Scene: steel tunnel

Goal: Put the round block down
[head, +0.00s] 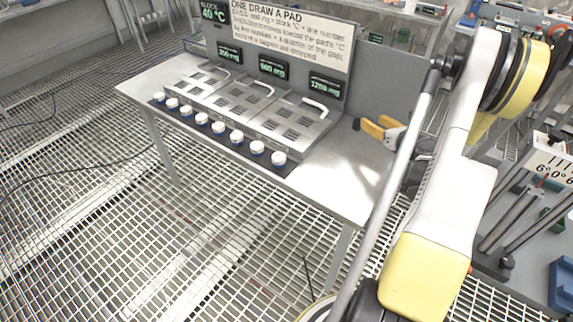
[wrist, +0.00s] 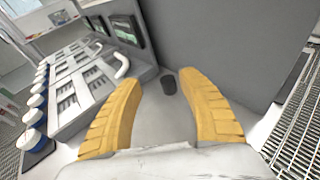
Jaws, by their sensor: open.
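The round block is a small dark grey cylinder (wrist: 168,84) in the wrist view. It appears to stand on the bare right end of the steel table, near the grey back panel. In the head view it shows as a small dark spot (head: 356,124) just left of my yellow fingertips. My gripper (head: 374,126) is open over the right end of the table. In the wrist view its two yellow fingers (wrist: 160,79) are spread, with the block in the gap near their tips and clear space on both sides of it.
A steel unit with vented plates and pale handles (head: 247,101) fills the table's left and middle. A row of white-capped jars (head: 218,127) lines its front. The back panel (head: 365,70) carries displays and a sign. The table's front right (head: 340,180) is clear.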

